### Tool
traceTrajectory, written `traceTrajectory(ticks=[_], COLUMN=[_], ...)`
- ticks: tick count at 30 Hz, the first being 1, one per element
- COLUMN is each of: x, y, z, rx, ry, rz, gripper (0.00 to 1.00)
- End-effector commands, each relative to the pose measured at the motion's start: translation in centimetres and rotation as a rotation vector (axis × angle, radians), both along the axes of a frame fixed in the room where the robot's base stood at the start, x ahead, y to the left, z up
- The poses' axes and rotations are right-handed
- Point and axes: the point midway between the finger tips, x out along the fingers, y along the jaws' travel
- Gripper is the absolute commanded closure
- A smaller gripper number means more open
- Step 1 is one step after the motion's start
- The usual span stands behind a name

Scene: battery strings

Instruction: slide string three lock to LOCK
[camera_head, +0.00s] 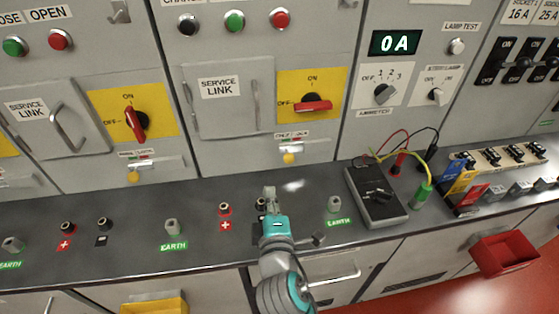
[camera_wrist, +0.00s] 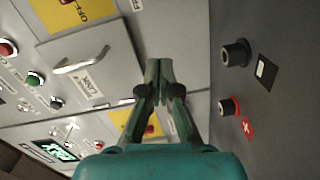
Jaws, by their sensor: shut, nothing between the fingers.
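Two slide locks with yellow knobs show in the head view, one under each yellow ON/OFF switch plate: a left lock knob (camera_head: 133,177) and a right lock knob (camera_head: 288,158). Each sits at the left part of its slot, under a small label too blurred to read fully. No string number is readable, so I cannot tell which is string three. My gripper (camera_head: 269,192) is shut and empty over the dark bench ledge, below and left of the right lock and apart from it. In the wrist view the shut fingertips (camera_wrist: 159,68) point toward the cabinet front.
The right red switch handle (camera_head: 313,105) lies horizontal; the left one (camera_head: 137,123) is near upright. Service link doors with handles (camera_head: 67,127) protrude. Terminals (camera_head: 224,208) stand along the ledge.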

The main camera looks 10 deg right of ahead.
Motion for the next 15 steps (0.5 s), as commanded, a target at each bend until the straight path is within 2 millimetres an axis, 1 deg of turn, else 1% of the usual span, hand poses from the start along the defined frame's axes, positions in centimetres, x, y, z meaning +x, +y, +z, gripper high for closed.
traceTrajectory(ticks=[10,14,15], x=[0.2,1.4,1.9], y=[0.0,-0.1,-0.1], z=[0.0,-0.1,-0.1], rx=[0.001,0.002,0.003], ry=[0.0,0.001,0.0], rz=[-0.001,-0.001,-0.001], gripper=[1.0,1.0,1.0])
